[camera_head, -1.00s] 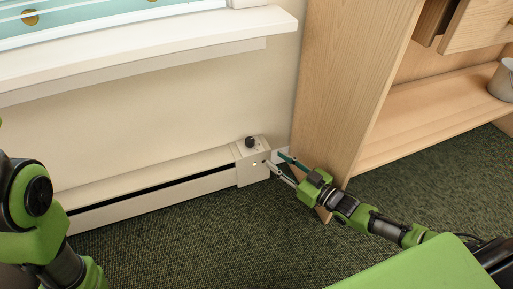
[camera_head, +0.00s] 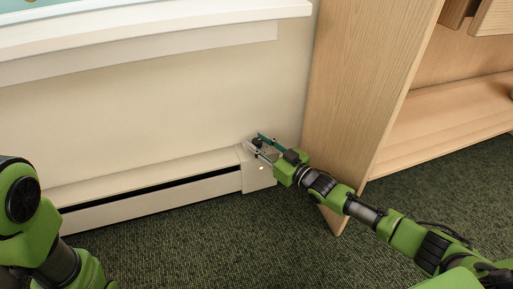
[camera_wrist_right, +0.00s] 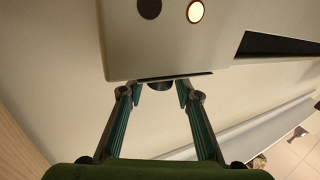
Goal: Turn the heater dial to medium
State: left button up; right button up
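The heater (camera_head: 150,192) is a long, low cream baseboard unit along the wall. Its dark dial (camera_head: 256,142) is on top of the box at its right end, partly hidden by my right gripper. My right gripper (camera_head: 254,145) reaches in from the right with its fingers at the dial. In the right wrist view the dial (camera_wrist_right: 160,85) shows as a dark knob between the open fingertips (camera_wrist_right: 160,93), with a gap on each side. The dial's setting cannot be read. My left arm is at the left edge; its gripper is out of view.
A wooden shelf unit (camera_head: 362,95) stands close to the right of the heater, beside my right arm. A white sill (camera_head: 150,38) juts out above. A lit round lamp (camera_wrist_right: 195,12) is on the heater box. Dark green carpet (camera_head: 220,245) lies clear in front.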

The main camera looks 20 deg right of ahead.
jog(key=shift+w+a, duration=0.25)
jog(key=shift+w, duration=0.2)
